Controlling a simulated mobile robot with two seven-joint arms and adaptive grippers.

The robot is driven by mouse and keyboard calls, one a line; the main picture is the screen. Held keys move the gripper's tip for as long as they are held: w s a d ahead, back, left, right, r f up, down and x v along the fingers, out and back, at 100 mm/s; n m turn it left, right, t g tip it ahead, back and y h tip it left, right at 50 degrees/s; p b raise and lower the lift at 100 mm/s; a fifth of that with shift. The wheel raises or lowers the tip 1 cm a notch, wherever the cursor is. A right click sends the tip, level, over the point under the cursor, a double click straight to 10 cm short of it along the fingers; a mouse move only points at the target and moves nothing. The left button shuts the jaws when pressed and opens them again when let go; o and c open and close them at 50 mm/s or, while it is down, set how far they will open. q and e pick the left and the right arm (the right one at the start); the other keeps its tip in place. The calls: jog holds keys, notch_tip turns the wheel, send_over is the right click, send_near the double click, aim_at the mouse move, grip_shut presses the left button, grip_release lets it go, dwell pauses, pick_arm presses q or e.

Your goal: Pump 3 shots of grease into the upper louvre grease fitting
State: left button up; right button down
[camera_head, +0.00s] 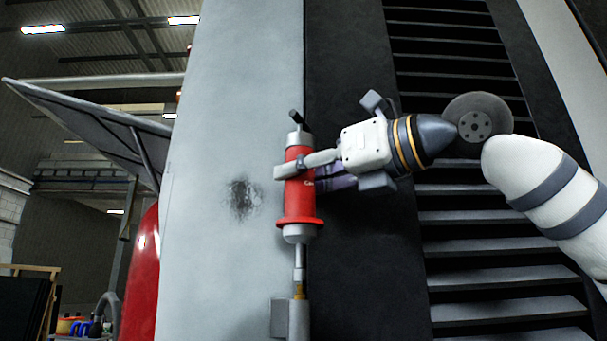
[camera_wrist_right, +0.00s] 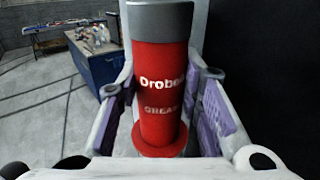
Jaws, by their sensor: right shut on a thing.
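A red grease gun (camera_head: 299,206) with grey ends stands almost upright, nozzle down, in front of the edge of a light grey panel. My right gripper (camera_head: 300,173) is shut around its red barrel from the right. In the right wrist view the red barrel (camera_wrist_right: 162,85), with white lettering, sits between the purple finger pads. A small brass-coloured grease fitting (camera_head: 299,292) tops a grey block (camera_head: 290,318) at the bottom. The nozzle (camera_head: 299,262) is in line above the fitting and appears to meet it; I cannot tell whether it is seated. My left gripper is out of view.
Dark louvre slats (camera_head: 478,200) run behind my right arm. The light grey panel (camera_head: 215,120) bears a dark smudge. A blue workbench (camera_wrist_right: 112,70) with things on it stands across the floor in the right wrist view. A tilted panel (camera_head: 85,120) juts out at left.

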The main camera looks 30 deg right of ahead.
jog(key=shift+f, duration=0.8)
dwell(1.0)
jog(key=shift+r, duration=0.85)
jog(key=shift+f, duration=0.9)
dwell(1.5)
jog(key=shift+r, duration=0.9)
